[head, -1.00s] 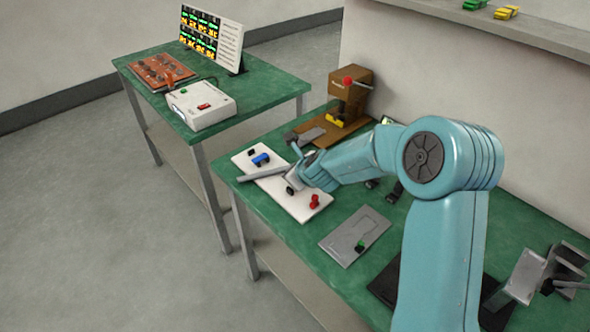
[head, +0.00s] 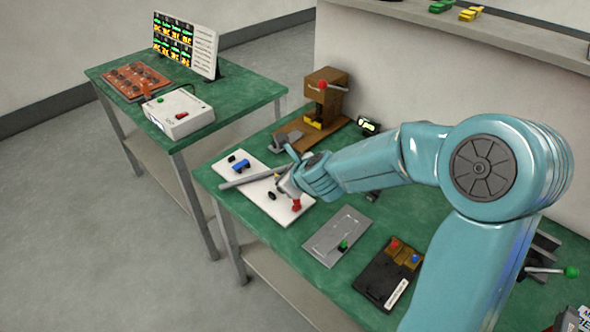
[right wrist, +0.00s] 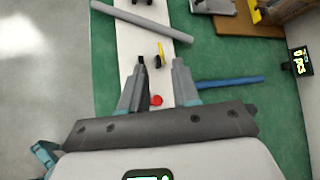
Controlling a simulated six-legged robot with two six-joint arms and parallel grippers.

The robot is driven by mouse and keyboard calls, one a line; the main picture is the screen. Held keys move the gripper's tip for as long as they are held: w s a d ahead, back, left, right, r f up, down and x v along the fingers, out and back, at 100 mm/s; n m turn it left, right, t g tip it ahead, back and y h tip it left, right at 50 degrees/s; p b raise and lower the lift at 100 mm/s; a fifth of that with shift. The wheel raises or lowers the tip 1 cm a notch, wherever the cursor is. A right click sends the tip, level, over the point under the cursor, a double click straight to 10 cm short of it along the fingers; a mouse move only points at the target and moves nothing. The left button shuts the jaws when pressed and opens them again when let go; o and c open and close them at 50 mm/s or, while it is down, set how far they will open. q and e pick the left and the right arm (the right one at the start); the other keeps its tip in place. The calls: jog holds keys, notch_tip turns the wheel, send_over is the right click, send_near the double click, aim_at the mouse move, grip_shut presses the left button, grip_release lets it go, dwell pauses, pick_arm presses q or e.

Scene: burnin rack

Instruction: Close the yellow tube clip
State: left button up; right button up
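In the right wrist view a small yellow piece (right wrist: 160,48), which looks like the yellow tube clip, stands above the white board (right wrist: 131,45) just beyond my right gripper (right wrist: 159,66). A small black piece (right wrist: 159,61) is directly below it in the picture. The gripper's two fingers are apart, with nothing held between them. Whether the clip is open or closed is too small to tell. In the head view my right gripper (head: 285,182) is low over the white board (head: 256,200) and the clip cannot be made out.
A grey tube (right wrist: 142,21) lies across the board and a blue tube (right wrist: 230,82) is right of the fingers. A red piece (head: 296,205) and a blue piece (head: 241,167) sit on the board. A brown press (head: 325,98) stands behind; a grey plate (head: 336,237) lies nearer.

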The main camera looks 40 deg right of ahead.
jog(key=p+v, duration=0.1)
jog(key=v, duration=0.4)
jog(key=shift+s+r, duration=0.2)
jog(key=shift+f, duration=0.1)
